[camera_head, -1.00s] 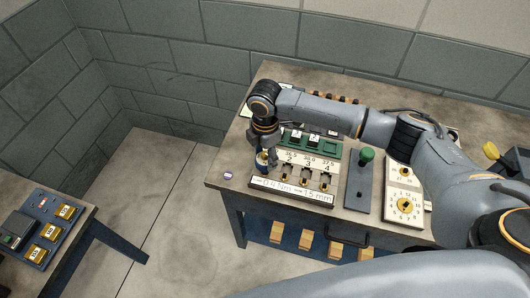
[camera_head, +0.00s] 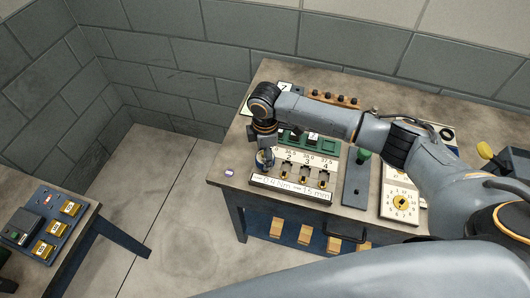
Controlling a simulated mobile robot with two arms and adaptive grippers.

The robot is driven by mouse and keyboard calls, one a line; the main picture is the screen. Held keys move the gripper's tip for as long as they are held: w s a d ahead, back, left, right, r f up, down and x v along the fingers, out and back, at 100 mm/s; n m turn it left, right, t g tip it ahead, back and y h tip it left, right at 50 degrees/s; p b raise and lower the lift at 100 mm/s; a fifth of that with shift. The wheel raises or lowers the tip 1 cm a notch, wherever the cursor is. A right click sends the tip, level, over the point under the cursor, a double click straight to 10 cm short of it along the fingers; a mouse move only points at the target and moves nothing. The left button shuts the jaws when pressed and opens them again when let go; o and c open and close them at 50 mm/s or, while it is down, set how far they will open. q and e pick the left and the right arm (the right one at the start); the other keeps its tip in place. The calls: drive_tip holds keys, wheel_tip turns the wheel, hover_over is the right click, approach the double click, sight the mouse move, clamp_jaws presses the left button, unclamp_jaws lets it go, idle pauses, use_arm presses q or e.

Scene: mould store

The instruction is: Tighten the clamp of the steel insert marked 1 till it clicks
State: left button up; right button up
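A pale clamp block (camera_head: 290,185) stands near the table's front left, with "0.4 Nm" and "1.5 mm" on its front strip. Stations 2, 3 and 4 show on it, each with a brass-coloured piece. Station 1, at the left end, is hidden behind my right gripper (camera_head: 265,158), so I cannot see the insert marked 1 or its clamp. The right gripper points down there, with a small blue and white thing (camera_head: 262,158) at its fingers. I cannot tell whether the fingers grip it. My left gripper is out of view.
A green tray (camera_head: 330,148) lies behind the block. To the right are a dark plate with a green knob (camera_head: 363,155) and a white dial board (camera_head: 391,208). A small purple-topped piece (camera_head: 229,173) lies left of the block. A second table with a panel (camera_head: 58,215) stands at the left.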

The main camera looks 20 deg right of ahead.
drive_tip(key=shift+m, duration=1.4)
drive_tip(key=shift+s+f+m, duration=0.1)
drive_tip(key=shift+m, duration=0.7)
drive_tip(key=shift+m, duration=0.8)
drive_tip(key=shift+f, duration=0.1)
